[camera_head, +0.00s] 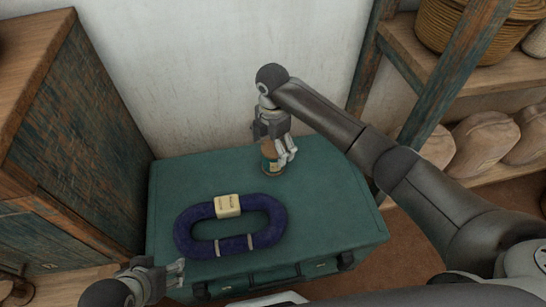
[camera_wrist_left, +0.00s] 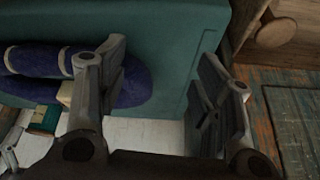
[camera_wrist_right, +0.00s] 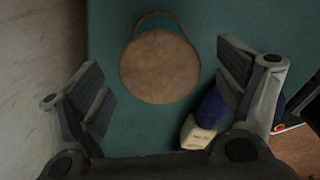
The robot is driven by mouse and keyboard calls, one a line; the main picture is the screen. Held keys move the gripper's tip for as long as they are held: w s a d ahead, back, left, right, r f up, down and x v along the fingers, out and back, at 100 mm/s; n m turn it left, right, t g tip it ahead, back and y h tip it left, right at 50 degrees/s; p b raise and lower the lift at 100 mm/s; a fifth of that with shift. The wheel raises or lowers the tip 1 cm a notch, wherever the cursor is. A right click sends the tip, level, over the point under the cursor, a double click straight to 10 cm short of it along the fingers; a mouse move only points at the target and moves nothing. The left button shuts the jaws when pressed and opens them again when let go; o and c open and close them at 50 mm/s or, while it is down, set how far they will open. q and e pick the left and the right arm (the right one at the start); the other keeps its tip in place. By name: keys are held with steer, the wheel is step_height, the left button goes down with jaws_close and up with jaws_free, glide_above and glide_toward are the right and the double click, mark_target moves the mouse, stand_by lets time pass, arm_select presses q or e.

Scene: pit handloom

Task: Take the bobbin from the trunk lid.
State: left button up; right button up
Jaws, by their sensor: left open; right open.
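The bobbin (camera_head: 270,166) stands upright on the green trunk lid (camera_head: 187,178), toward the back, partly hidden behind my right gripper in the head view. In the right wrist view its round tan end (camera_wrist_right: 160,67) faces the camera, with a strip of teal behind it. My right gripper (camera_head: 286,158) is open and reaches down over the bobbin; in the right wrist view the fingers are apart on either side, below the bobbin in the picture, not closed on it. My left gripper (camera_head: 178,273) is open and empty at the trunk's front left corner.
A dark blue yarn hank (camera_head: 266,233) with a cream label (camera_head: 228,206) lies on the front of the lid. A worn wooden cabinet (camera_head: 75,130) stands left. A shelf at right holds a basket (camera_head: 450,35) and several tan bundles (camera_head: 482,140). A white wall is behind.

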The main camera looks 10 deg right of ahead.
arm_select(q)
steer(key=shift+w+d+r+t, duration=0.2)
steer(key=shift+w+t, duration=0.15)
steer(key=shift+w, duration=0.3)
steer(key=shift+w+d+r+t, duration=0.2)
steer(key=shift+w+t, duration=0.15)
steer(key=shift+w, duration=0.3)
arm_select(e)
steer(key=shift+f, duration=0.8)
arm_select(q)
steer(key=w+d+r+t, duration=0.1)
steer(key=w+r, duration=0.1)
steer(key=w+d+r+t+h+b, duration=0.1)
steer(key=w+r+t, duration=0.1)
steer(key=w, duration=0.1)
steer(key=w+d+r+t+b, duration=0.1)
steer(key=w+t, duration=0.1)
steer(key=w, duration=0.1)
steer(key=shift+r+h, duration=0.3)
steer(key=shift+r, duration=0.1)
arm_select(e)
step_height(320, 180, down, 5)
steer(key=shift+r, duration=0.15)
arm_select(q)
steer(key=shift+w+r+t, duration=0.2)
steer(key=shift+r+t, duration=0.05)
steer(key=shift+t, duration=0.15)
arm_select(e)
steer(key=c, duration=0.9)
